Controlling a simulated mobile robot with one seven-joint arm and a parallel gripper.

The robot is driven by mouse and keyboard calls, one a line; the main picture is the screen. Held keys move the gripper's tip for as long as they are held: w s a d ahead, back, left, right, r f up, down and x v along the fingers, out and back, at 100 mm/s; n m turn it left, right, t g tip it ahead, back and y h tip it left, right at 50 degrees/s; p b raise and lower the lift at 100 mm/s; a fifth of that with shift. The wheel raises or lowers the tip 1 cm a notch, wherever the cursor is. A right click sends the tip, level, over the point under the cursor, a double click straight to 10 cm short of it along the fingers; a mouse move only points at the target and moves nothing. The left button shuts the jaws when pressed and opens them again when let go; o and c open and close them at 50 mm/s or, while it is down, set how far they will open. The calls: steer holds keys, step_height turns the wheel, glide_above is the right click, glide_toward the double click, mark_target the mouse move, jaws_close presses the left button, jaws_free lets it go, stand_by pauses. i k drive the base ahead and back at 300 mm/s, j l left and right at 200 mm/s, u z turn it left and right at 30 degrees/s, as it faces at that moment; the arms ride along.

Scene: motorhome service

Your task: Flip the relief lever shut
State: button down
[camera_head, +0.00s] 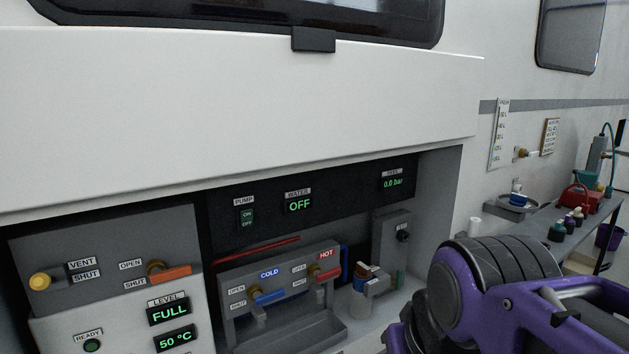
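No label reading "relief" is legible. On the grey panel at the left, a yellow round-ended handle (40,281) sits beside the labels VENT (82,264) and SHUT (87,276); it appears to point outward, and I cannot tell its exact setting. To its right, an orange lever (171,273) on a brass fitting points right, beside labels OPEN and SHUT. My purple and grey arm fills the lower right, well right of both handles. My gripper is not in view; its fingers are beyond the frame or hidden.
Inside the bay are a blue COLD lever (268,297), a red HOT lever (327,273) and a small container (362,302). The raised white flap (240,110) overhangs the bay. Displays read WATER OFF and 0.0 bar. A cluttered bench (560,225) stands at right.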

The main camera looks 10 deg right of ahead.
mark_target(41, 281)
steer(key=l+u, duration=0.25)
steer(key=j+u, duration=0.1)
steer(key=u, duration=0.35)
steer(key=j+u, duration=0.1)
steer(key=u, duration=0.4)
steer(key=i+u, duration=0.1)
steer(key=u, duration=0.35)
steer(key=k+j+z, duration=0.1)
steer(key=k+z, duration=0.35)
steer(key=k, duration=0.6)
steer(key=i+l+u, duration=0.25)
steer(key=i, duration=0.5)
steer(key=j, duration=0.1)
